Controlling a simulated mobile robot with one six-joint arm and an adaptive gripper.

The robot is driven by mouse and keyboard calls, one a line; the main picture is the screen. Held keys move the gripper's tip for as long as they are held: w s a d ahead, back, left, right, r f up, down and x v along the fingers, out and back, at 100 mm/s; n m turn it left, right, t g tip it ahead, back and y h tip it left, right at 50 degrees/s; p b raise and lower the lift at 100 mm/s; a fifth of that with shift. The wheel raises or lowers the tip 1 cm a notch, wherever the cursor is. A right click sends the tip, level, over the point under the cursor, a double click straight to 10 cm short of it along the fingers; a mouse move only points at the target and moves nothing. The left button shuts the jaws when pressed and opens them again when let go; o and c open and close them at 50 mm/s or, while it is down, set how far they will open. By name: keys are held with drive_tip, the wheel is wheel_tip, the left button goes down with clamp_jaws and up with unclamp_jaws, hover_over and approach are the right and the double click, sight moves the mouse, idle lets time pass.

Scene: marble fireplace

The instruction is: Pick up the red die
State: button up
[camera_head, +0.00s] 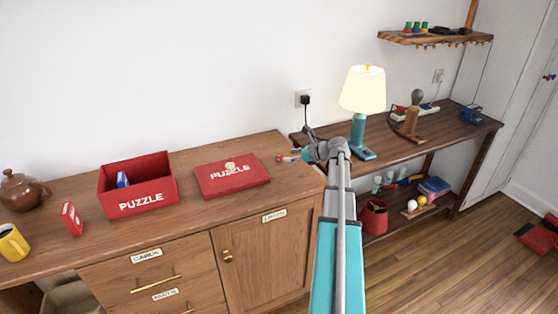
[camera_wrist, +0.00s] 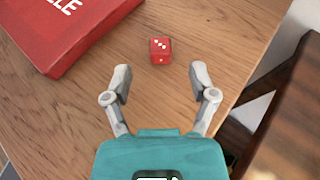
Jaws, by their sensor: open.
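The red die (camera_wrist: 160,50) with white pips lies on the wooden cabinet top, near its right edge, in the wrist view. My gripper (camera_wrist: 160,74) is open and empty, with its two grey fingers spread on either side and the die just beyond the fingertips, roughly centred between them. In the head view my gripper (camera_head: 288,157) reaches over the right end of the cabinet top. A small red patch shows at its fingers there, but I cannot clearly make out the die.
The red puzzle lid (camera_head: 232,176) lies left of my gripper, also seen in the wrist view (camera_wrist: 62,28). The open red puzzle box (camera_head: 138,187) stands further left. A teal lamp (camera_head: 358,130) stands on the darker workbench (camera_head: 436,128) to the right.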

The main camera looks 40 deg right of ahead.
sight(281, 156)
drive_tip(key=shift+w, duration=0.1)
drive_tip(key=shift+b+x, duration=0.9)
drive_tip(key=shift+x, duration=1.6)
drive_tip(key=shift+r, duration=0.1)
drive_tip(key=c, duration=0.9)
